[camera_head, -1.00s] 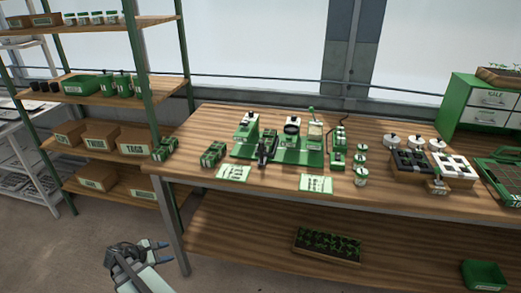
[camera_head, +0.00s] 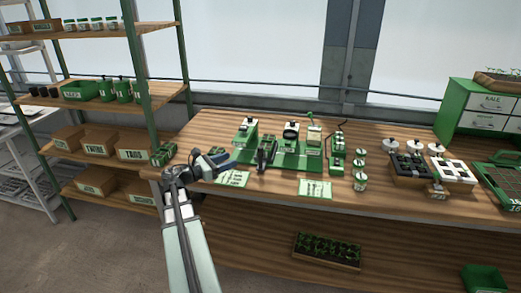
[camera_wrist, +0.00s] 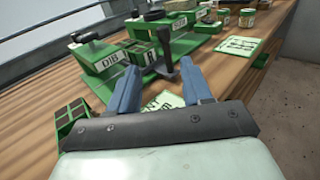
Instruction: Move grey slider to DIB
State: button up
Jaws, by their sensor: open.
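A dark grey upright slider handle (camera_head: 266,151) stands at the front of the green seeder base (camera_head: 300,160). It also shows in the wrist view (camera_wrist: 164,42), beside the green block with the DIB label (camera_wrist: 110,62). That block is the left station on the base in the head view (camera_head: 245,131). My gripper (camera_head: 226,160) is left of the slider over the table. In the wrist view its two blue fingers are spread (camera_wrist: 160,68) with nothing held between them. The slider handle lies ahead of the gap, apart from the fingers. Its foot is partly hidden.
Two white-and-green cards (camera_head: 316,188) lie in front of the base. A green box (camera_wrist: 75,118) is close to the left finger in the wrist view. Jars (camera_head: 360,182) and cell trays (camera_head: 455,168) stand to the right. A shelf post (camera_head: 145,75) rises at left.

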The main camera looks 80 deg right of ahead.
aim_at(260, 147)
jog(key=x, duration=1.4)
jog(key=shift+s+r, duration=0.4)
jog(key=shift+s, duration=0.15)
jog(key=shift+c, duration=0.3)
grip_shut()
